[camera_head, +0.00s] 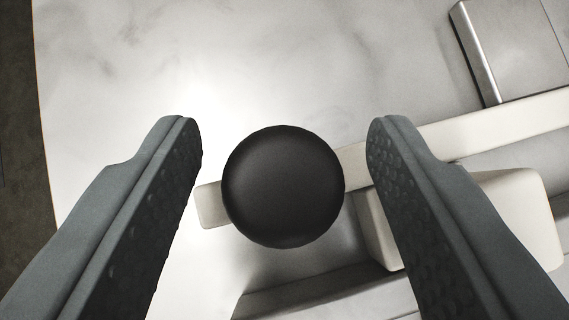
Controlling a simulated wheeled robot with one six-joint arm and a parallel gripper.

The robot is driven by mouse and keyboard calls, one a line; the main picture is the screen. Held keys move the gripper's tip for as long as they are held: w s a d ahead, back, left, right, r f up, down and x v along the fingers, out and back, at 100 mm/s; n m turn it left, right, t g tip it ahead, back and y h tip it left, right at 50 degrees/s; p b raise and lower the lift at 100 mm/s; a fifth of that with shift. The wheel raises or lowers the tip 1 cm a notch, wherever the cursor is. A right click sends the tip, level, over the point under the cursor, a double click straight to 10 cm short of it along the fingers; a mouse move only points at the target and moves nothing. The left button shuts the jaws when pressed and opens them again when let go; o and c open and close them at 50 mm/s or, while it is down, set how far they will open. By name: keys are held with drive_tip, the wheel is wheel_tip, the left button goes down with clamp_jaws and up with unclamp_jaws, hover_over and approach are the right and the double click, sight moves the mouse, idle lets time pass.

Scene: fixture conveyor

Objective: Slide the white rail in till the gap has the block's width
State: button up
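The white rail (500,121) runs from the lower middle up to the right edge in the head camera view. A round black knob (283,187) sits over its left part and hides some of it. My gripper (284,150) is open, with one finger on each side of the knob and a clear space between each finger and the knob. The right finger covers part of the rail. A cream block (518,212) with rounded edges lies below the rail, partly behind the right finger; I cannot tell whether it is the task's block.
A shiny metal block (510,48) stands at the upper right, above the rail. A grey ledge (330,295) runs along the bottom. The pale marble surface (240,60) is clear at the upper left and middle; its edge is at the far left.

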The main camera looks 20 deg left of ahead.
drive_tip(key=v, duration=1.7)
drive_tip(key=shift+s+r, duration=0.15)
